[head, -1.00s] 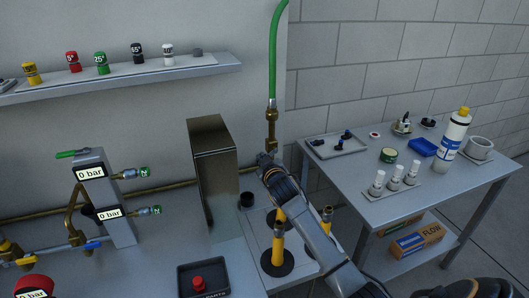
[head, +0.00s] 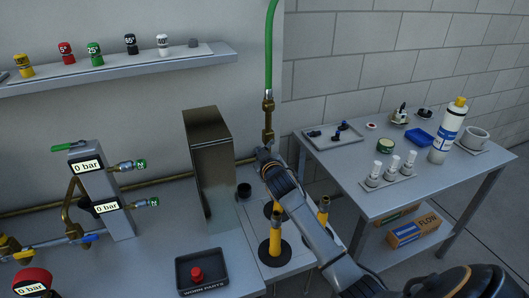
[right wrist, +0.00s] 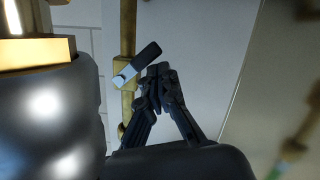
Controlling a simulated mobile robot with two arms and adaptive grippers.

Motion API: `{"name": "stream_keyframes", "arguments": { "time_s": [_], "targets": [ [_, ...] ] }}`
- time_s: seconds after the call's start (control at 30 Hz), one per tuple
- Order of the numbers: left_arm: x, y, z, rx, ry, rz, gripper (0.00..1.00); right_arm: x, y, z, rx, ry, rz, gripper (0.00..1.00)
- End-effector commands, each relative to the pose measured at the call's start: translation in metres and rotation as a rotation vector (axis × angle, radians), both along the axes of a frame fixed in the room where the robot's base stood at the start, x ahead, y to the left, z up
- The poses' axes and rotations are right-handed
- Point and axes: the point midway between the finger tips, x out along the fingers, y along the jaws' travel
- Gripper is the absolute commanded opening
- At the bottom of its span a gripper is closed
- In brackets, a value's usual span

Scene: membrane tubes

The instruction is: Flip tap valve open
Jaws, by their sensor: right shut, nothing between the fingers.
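A brass tap valve (head: 268,105) hangs at the lower end of a green hose on the wall in the head view. In the right wrist view its brass body (right wrist: 122,75) sits on a vertical brass pipe. A short lever (right wrist: 137,64), silver at its base and black at its tip, slants up to the right from it. My right gripper (right wrist: 158,72) is shut and empty. Its fingertips are close below the black lever tip; I cannot tell if they touch. In the head view the right gripper (head: 264,154) covers the lever. My left gripper is not in view.
A tall metal box (head: 208,165) stands left of my right arm. A side table (head: 375,206) with bottles and trays is at right. A gauge block (head: 115,190) is at left.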

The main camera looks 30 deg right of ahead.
Motion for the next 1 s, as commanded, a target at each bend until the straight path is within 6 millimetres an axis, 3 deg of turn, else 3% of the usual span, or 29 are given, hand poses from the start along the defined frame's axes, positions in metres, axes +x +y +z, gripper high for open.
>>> {"name": "stream_keyframes", "arguments": {
  "time_s": [0.6, 1.0],
  "targets": [
    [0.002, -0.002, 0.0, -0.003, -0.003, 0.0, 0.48, -0.096, 0.033, 0.024, 0.001, -0.002, 0.001, 0.0],
    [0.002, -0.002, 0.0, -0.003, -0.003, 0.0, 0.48, -0.107, 0.037, 0.027, 0.0, -0.001, 0.0, 0.0]
  ]
}}
